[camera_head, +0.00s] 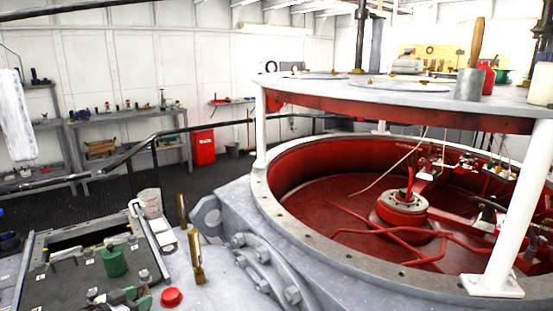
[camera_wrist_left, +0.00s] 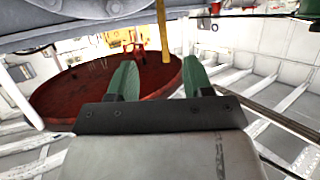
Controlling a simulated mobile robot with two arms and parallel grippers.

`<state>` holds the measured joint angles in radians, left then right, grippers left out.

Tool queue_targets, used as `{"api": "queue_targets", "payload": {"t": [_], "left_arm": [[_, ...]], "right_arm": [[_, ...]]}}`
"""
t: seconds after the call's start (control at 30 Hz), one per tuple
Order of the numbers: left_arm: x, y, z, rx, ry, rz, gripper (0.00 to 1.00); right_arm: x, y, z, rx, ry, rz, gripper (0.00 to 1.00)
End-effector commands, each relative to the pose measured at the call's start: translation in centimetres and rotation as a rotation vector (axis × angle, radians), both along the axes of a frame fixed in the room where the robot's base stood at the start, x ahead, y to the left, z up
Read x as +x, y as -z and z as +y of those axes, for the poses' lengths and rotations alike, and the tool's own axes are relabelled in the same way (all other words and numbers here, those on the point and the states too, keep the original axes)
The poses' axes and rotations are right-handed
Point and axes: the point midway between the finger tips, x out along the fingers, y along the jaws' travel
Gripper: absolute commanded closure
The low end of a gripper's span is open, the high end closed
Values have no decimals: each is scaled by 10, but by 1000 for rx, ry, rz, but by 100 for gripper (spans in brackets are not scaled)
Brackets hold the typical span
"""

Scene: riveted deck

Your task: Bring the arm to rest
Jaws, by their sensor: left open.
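My left gripper (camera_head: 122,297) is low at the left of the head view, over the grey deck, and is partly cut off by the bottom edge. Its two green fingers show in the left wrist view (camera_wrist_left: 158,75), standing apart with nothing between them. My right gripper is in neither view.
A red round basin (camera_head: 330,185) under a grey round top (camera_head: 400,95) fills the right. Near the left gripper are a green cylinder (camera_head: 113,262), a red knob (camera_head: 171,297), brass posts (camera_head: 195,258) and a pale bucket (camera_head: 150,203). Shelves (camera_head: 125,130) line the back wall.

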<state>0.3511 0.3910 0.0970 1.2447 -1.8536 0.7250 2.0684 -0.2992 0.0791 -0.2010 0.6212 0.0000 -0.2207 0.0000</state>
Motion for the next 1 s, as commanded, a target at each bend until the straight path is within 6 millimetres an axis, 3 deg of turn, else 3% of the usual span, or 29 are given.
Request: {"api": "queue_targets", "payload": {"t": [0.33,0.57,0.77,0.9,1.0], "left_arm": [[-12,-25,-21,13,-78,-244,49],[-39,-46,-31,19,-252,-425,49],[-97,-46,-30,33,-573,-423,49],[-156,-18,-35,73,-766,-184,49],[-201,6,-50,116,-805,63,49]], "right_arm": [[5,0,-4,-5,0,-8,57],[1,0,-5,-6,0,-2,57],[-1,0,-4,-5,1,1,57],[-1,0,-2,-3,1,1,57],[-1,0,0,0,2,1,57]]}}
